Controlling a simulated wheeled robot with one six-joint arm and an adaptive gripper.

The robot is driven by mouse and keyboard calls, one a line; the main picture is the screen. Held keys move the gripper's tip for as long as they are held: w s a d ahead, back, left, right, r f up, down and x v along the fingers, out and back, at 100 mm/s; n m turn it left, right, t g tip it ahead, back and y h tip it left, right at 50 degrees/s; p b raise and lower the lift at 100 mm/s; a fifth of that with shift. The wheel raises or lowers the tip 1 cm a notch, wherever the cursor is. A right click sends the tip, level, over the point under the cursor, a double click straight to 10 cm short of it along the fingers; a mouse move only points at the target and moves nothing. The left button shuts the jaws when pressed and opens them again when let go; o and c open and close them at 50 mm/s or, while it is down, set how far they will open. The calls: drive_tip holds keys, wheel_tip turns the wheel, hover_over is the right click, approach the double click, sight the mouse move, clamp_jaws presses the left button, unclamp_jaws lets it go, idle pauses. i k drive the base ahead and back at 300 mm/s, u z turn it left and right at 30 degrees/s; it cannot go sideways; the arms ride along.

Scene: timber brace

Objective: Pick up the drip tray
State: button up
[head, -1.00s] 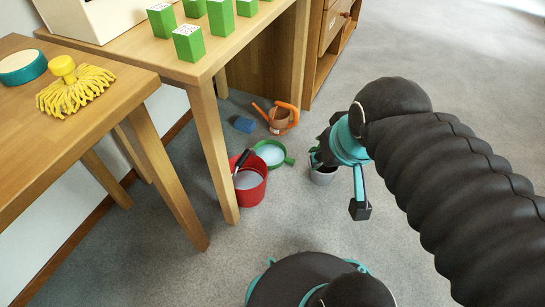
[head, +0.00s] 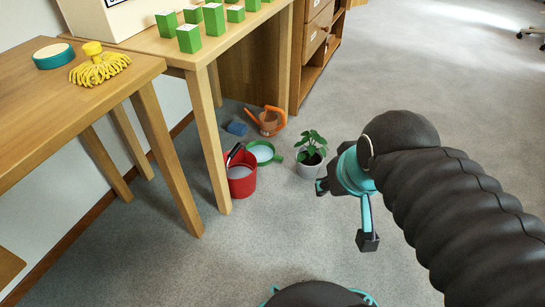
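A round, shallow green dish with a pale inside and a short handle, which looks like the drip tray (head: 263,153), lies on the carpet. It sits just behind a red bucket (head: 241,182), which hides part of its near side. My gripper (head: 344,214) is to the right of and nearer than the dish, apart from it. Its two fingers are spread wide with nothing visible between them.
A potted plant (head: 311,155) stands between the dish and my gripper. An orange-brown watering can (head: 268,121) and blue block (head: 236,128) lie behind the dish. Wooden table legs (head: 211,150) stand left. Carpet to the right is clear.

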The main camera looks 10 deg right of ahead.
sight(265, 152)
drive_tip(key=z, duration=0.25)
drive_tip(key=i, duration=1.15)
drive_tip(key=u, duration=0.4)
